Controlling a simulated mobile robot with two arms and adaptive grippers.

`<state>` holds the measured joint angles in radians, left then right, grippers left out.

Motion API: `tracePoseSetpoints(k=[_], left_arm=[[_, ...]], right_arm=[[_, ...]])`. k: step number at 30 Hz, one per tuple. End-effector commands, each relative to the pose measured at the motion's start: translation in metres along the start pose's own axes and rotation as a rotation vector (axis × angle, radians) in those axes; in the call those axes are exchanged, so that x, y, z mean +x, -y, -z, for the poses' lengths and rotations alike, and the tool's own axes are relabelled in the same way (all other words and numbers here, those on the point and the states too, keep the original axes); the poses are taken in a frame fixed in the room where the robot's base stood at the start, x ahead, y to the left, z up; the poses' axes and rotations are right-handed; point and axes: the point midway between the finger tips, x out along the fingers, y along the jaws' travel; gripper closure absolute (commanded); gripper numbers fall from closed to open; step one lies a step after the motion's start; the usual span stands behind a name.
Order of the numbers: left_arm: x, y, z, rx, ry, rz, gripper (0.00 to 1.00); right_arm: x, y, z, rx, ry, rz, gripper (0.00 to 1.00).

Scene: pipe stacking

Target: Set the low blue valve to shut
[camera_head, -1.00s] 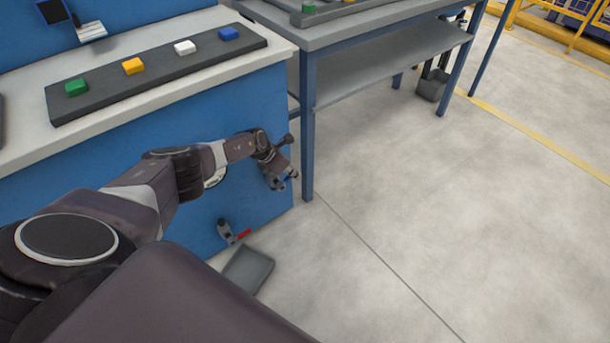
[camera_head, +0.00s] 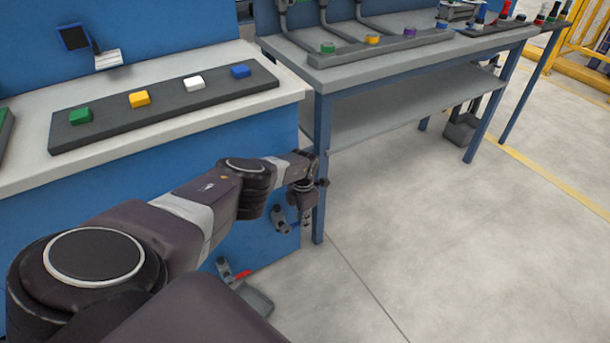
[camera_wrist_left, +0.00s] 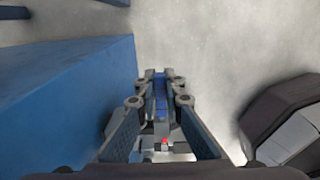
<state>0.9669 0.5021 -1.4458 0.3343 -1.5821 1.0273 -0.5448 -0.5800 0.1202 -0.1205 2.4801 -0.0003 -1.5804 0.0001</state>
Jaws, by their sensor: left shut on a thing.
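My left gripper (camera_head: 305,222) is low at the right end of the blue bench front, pointing down. The left wrist view shows its fingers (camera_wrist_left: 160,88) closed around the blue handle (camera_wrist_left: 160,97) of the low blue valve, with the handle running lengthwise between them. A grey valve body (camera_head: 280,219) shows on the bench front just left of the gripper in the head view. The blue handle is hidden there, so its exact setting cannot be told. My right gripper is in neither view.
A blue table leg (camera_head: 321,180) stands close to the right of the gripper. The floor (camera_head: 430,240) further right is clear.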

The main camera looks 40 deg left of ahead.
Motion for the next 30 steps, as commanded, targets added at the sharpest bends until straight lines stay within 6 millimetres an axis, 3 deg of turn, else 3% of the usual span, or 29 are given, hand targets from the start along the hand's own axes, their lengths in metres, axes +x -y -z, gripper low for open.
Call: tracePoseSetpoints(k=[11, 12, 17, 30], left_arm=[[0.0009, -0.0008, 0.0013, -0.001, -0.004, -0.003, 1.0], [0.0009, -0.0008, 0.0013, -0.001, -0.005, -0.003, 0.89], [0.0008, -0.0004, 0.0012, 0.0, -0.004, -0.002, 0.73], [-0.0055, -0.0009, -0.0007, 0.002, -0.002, -0.001, 0.73]], right_arm=[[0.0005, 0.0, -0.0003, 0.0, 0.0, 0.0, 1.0], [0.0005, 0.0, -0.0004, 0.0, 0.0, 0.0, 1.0], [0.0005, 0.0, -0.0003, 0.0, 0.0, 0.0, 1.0], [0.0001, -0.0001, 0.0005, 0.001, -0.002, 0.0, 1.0]])
